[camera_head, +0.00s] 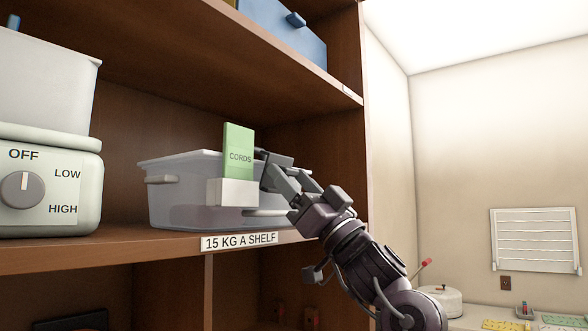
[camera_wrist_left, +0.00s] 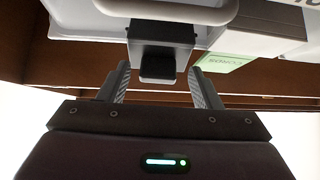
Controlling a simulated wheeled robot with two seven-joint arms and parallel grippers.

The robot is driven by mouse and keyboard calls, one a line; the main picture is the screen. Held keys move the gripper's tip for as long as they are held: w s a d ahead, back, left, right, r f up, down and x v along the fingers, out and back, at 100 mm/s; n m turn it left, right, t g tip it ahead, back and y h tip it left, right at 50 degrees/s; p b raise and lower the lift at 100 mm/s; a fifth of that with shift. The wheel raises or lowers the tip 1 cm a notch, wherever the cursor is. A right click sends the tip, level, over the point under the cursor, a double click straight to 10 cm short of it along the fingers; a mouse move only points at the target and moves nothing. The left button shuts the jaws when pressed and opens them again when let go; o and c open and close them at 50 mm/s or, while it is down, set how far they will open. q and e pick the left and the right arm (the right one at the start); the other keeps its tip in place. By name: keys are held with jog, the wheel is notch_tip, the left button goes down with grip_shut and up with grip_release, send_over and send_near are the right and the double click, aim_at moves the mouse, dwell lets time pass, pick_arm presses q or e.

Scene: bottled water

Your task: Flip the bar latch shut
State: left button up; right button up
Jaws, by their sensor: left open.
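A translucent grey bin (camera_head: 185,200) stands on the wooden shelf, with a green CORDS card (camera_head: 238,150) upright in a white holder (camera_head: 232,192) on its front. My left gripper (camera_head: 278,178) is at the bin's front, just right of the card. In the left wrist view, a dark block with a black tab (camera_wrist_left: 160,52) sits on the bin front beside a pale rounded handle (camera_wrist_left: 168,10). It may be the bar latch; its bar position is unclear. The left gripper's open fingers (camera_wrist_left: 160,90) flank the tab with a gap on each side. My right gripper is out of view.
A shelf label (camera_head: 239,241) is on the shelf edge below the bin. A white appliance with a dial (camera_head: 45,185) stands at the left. A blue bin (camera_head: 283,30) is on the upper shelf. A counter with a white pot (camera_head: 441,300) lies at the lower right.

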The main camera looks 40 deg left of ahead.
pick_arm(q)
jog(key=shift+w, duration=0.15)
jog(key=c, duration=1)
jog(key=shift+r+h, duration=0.3)
jog(key=shift+h, duration=0.5)
jog(key=shift+a+r+h, duration=0.25)
jog(key=shift+r+h, duration=0.05)
jog(key=shift+h, duration=0.5)
jog(key=shift+a+t+h, duration=0.15)
jog(key=shift+t+h, duration=0.15)
jog(key=shift+h, duration=0.2)
jog(key=o, duration=1)
